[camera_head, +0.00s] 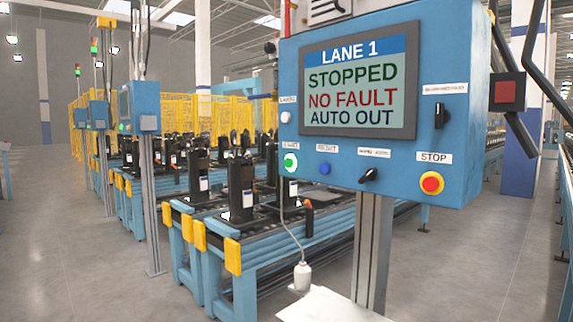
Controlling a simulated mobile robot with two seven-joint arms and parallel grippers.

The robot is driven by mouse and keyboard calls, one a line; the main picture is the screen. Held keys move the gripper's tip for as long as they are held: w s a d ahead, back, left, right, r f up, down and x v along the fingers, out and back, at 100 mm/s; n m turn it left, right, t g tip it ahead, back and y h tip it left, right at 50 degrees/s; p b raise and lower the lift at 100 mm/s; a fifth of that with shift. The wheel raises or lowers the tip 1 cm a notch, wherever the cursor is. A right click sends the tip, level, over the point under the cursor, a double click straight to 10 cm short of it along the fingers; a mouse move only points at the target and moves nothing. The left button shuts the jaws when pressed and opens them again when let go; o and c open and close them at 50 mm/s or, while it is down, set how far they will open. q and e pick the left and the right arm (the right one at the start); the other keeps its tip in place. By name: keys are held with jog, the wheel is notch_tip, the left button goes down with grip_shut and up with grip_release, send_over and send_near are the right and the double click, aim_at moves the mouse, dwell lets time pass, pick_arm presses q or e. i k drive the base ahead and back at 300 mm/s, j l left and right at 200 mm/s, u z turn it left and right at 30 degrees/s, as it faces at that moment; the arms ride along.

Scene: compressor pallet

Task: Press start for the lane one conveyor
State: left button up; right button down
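The blue control panel (385,160) for lane one stands close in front, on a grey metal post (371,250). Its screen (360,82) reads LANE 1, STOPPED, NO FAULT, AUTO OUT. A green button (290,162) sits at the lower left of the panel; its label is partly cut off and hard to read. A blue button (325,168) labelled RESET is beside it. A black selector knob (369,175) follows to the right. A red button on yellow (432,183) is under the STOP label. Neither of my grippers shows in this view.
Blue conveyors (262,222) carrying black compressors (242,185) run behind the panel on the left. A white pendant (302,275) hangs on a cable below the panel. A white surface (330,306) is at the bottom. More blue panels (145,106) stand further left. Grey floor is open at left and right.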

aim_at(288, 163)
jog(key=i+j, duration=0.3)
jog(key=i+j+z, duration=0.15)
jog(key=j, duration=0.25)
jog(key=i+j, duration=0.35)
jog(key=i+j+z, duration=0.15)
jog(key=i+j, duration=0.4)
jog(key=j, duration=0.25)
jog(key=i+j+z, duration=0.15)
jog(key=j, duration=0.25)
jog(key=i+j, duration=0.3)
jog(key=j+z, duration=0.05)
jog(key=j, duration=0.05)
